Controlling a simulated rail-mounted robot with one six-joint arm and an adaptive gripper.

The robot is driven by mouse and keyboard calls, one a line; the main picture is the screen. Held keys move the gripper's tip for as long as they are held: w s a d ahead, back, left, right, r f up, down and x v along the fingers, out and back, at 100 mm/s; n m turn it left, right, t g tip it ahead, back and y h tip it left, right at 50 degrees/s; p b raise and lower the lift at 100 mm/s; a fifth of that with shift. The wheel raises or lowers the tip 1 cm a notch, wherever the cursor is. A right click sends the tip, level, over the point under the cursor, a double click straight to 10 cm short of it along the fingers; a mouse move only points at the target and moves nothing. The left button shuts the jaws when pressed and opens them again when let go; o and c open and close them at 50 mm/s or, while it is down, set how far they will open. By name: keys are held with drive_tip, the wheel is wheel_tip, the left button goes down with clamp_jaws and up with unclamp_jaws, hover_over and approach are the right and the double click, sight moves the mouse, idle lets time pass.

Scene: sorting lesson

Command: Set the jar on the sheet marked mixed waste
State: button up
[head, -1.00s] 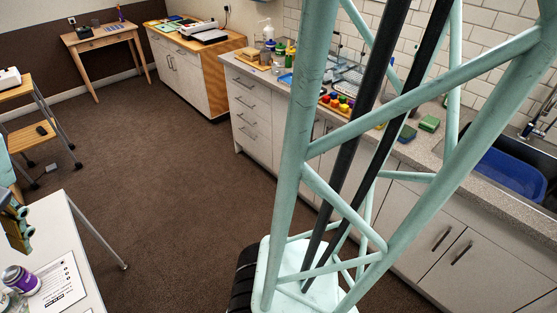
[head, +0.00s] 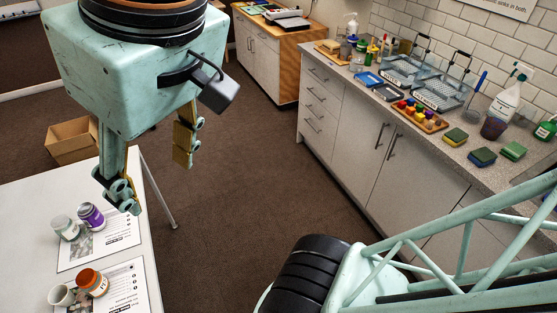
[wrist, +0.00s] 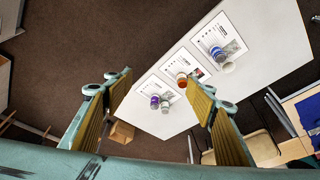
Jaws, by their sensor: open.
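My gripper (head: 156,182) is open and empty, above and beyond the white table's far edge. In the wrist view, its two fingers (wrist: 160,82) are wide apart. A purple jar (head: 92,215) and a grey-white jar (head: 66,228) stand by a printed sheet (head: 122,236) on the table. An orange-lidded jar (head: 93,281) and a white cup (head: 61,295) stand at a nearer sheet (head: 134,288). The wrist view also shows a third sheet (wrist: 207,36) with a blue-topped item (wrist: 217,52). The sheets' markings are too small to read, so I cannot tell which is mixed waste.
The white table (head: 30,200) has bare room left of the sheets. A cardboard box (head: 72,141) stands on the floor beyond it. The counter (head: 440,135) at right holds trays, a paint rack (head: 420,115), sponges and a spray bottle (head: 507,95). Open floor lies between.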

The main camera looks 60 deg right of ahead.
drive_tip(key=shift+s+d+r, duration=0.1)
drive_tip(key=shift+s+d, duration=0.2)
drive_tip(key=shift+s, duration=0.3)
drive_tip(key=shift+s+d+r, duration=0.1)
drive_tip(key=shift+s+d, duration=0.15)
drive_tip(key=shift+s, duration=0.3)
